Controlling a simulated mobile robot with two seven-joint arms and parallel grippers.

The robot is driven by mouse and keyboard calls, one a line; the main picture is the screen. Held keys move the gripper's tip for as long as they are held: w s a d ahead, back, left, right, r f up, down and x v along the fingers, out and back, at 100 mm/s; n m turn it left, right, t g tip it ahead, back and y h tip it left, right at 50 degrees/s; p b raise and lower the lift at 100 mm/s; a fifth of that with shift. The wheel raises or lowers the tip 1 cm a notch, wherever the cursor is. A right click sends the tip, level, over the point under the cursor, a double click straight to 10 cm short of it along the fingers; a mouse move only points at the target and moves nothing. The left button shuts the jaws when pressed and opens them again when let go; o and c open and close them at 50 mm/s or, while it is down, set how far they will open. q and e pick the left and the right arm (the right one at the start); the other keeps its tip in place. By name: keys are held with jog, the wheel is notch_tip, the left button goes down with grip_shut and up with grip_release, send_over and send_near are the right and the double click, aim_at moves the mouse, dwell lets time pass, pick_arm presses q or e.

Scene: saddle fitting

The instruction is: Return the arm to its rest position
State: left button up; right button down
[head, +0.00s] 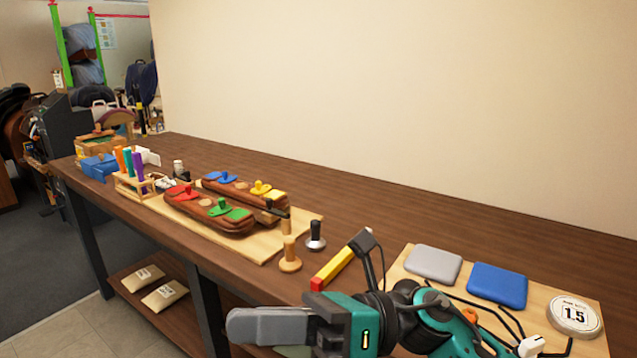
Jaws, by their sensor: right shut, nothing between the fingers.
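My right arm, teal and black, comes in from the bottom right. Its gripper (272,325) points left, in front of the bench's front edge at the bottom of the head view. Its grey fingers are together and hold nothing. My left gripper does not show. The wooden bench (400,215) runs along the wall. On it, a light board (262,252) carries two brown leather pads, the near one (215,221) with red and green pieces and the far one (270,202) with blue and yellow pieces.
A grey pad (433,263), a blue pad (497,285) and a round 1.5 weight (575,315) sit on the right board. The bench's back strip is clear.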

jog(key=w+d+f+m+t+h+p, duration=0.1)
jog(key=w+d+f+m+t+h, duration=0.4)
jog(key=m+t, duration=0.85)
jog(key=w+d+f+m+t+h, duration=0.2)
jog(key=w+d+f+m+t, duration=0.55)
jog(key=m, duration=1.15)
jog(key=s+d+f+m+g+h, duration=0.2)
jog(key=s+d+f+m+h, duration=0.3)
jog(key=s+f+m, duration=0.3)
jog(key=s+d+f+m+g+h, duration=0.3)
jog(key=s+d+f+m+h, duration=0.3)
jog(key=f, duration=0.7)
jog(key=shift+s+f+m+p, duration=0.4)
jog(key=shift+s+m+p, duration=0.05)
jog(key=shift+s+m, duration=0.5)
